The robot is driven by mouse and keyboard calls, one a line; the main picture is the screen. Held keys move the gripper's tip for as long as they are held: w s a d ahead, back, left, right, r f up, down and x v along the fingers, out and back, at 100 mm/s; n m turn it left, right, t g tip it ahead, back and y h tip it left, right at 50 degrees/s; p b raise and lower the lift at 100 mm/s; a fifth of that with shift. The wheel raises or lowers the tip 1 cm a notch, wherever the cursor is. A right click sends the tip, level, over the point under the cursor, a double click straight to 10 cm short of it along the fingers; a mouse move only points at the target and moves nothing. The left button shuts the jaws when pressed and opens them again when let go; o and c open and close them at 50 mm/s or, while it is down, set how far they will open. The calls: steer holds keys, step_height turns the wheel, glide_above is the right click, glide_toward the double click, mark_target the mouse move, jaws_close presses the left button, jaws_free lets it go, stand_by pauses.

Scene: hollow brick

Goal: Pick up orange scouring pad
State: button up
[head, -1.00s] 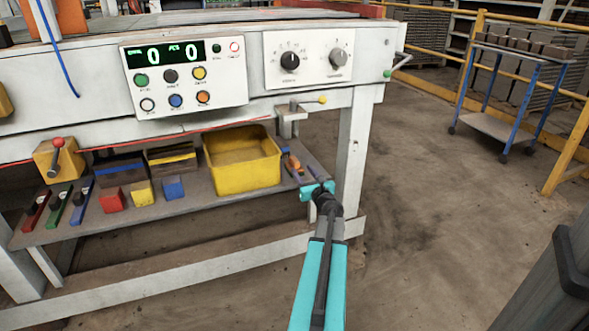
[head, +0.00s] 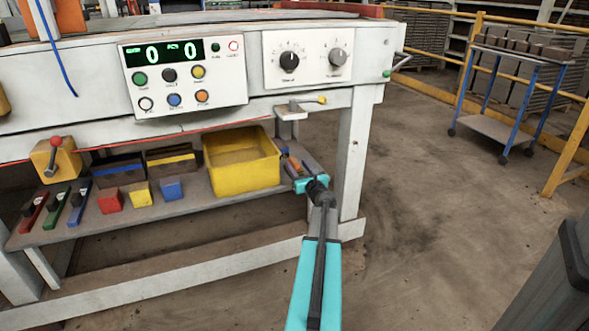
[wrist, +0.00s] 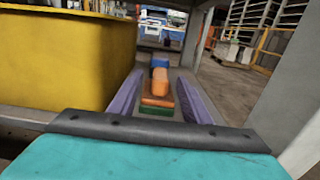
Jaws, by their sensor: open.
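An orange pad-like piece (wrist: 160,82), which I take for the orange scouring pad, lies between the two purple fingers of my gripper (wrist: 160,74) in the wrist view. A flatter orange-brown and green piece (wrist: 157,106) is nearer the camera, and a blue piece (wrist: 159,61) is behind it. My gripper (head: 294,161) is open, with a finger on either side of the row, and I see no grip on anything. In the head view the orange pad (head: 294,164) is small and partly hidden at the shelf's right end.
A yellow bin (head: 242,178) stands close left of my gripper, and its wall also fills the left of the wrist view (wrist: 65,60). A white table leg (head: 353,150) stands close on the right. Coloured blocks and brushes sit farther left on the shelf (head: 205,188).

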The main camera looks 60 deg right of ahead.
mark_target(291, 157)
steer(key=shift+f+b+x, duration=0.15)
steer(key=shift+b+x, duration=0.25)
steer(key=shift+x, duration=0.35)
steer(key=shift+f+b+x, duration=0.15)
steer(key=shift+b+x, duration=0.25)
steer(key=shift+x, duration=1.4)
steer(key=shift+s+r, duration=0.1)
steer(key=shift+r, duration=0.05)
steer(key=shift+c, duration=0.5)
jaws_close()
